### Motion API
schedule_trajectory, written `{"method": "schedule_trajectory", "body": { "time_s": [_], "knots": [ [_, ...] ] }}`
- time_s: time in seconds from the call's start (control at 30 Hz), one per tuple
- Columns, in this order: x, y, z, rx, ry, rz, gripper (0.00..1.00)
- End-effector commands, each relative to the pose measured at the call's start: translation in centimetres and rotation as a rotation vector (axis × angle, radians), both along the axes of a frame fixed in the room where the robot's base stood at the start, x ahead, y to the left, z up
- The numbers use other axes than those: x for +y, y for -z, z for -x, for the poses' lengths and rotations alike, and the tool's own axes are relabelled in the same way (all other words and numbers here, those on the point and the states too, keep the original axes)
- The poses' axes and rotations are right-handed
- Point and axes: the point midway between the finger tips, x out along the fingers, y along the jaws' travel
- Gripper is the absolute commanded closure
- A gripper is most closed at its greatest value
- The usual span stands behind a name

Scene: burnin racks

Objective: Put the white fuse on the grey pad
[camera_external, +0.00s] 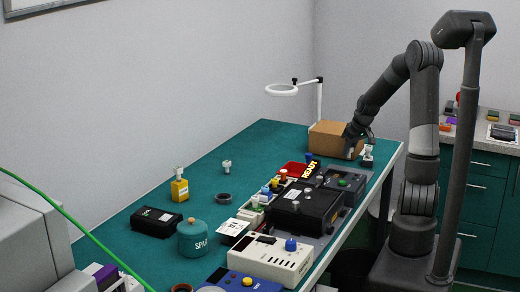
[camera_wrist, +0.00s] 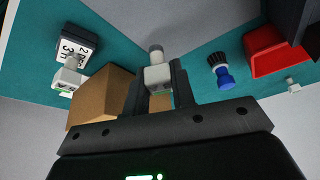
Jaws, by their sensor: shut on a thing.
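My gripper (camera_wrist: 158,85) is shut on a small white piece with a pale round cap, which looks like the white fuse (camera_wrist: 156,76). The fuse stands out between the two dark fingers.
A red tray (camera_external: 293,169) and a blue knobbed piece (camera_wrist: 222,72) are nearby. Several devices crowd the table's front; a small white piece (camera_external: 227,166) stands on open green surface.

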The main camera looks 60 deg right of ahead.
Motion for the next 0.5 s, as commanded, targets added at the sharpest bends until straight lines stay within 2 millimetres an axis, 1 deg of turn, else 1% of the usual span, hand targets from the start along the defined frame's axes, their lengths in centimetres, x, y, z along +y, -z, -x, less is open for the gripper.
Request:
{"method": "schedule_trajectory", "body": {
  "time_s": [0.03,0.1,0.27,0.4,0.5],
  "knots": [
    [0.2,0.4,-0.6,0.0,-0.001,0.0,0.99],
    [0.3,0.7,-1.2,-0.001,0.0,0.001,0.99],
    [0.5,1.5,-1.6,0.001,0.001,0.0,0.99],
    [0.5,3.6,-1.6,0.002,0.002,-0.001,0.99],
    [0.5,4.7,-1.6,0.002,0.001,0.001,0.99]
  ]
}}
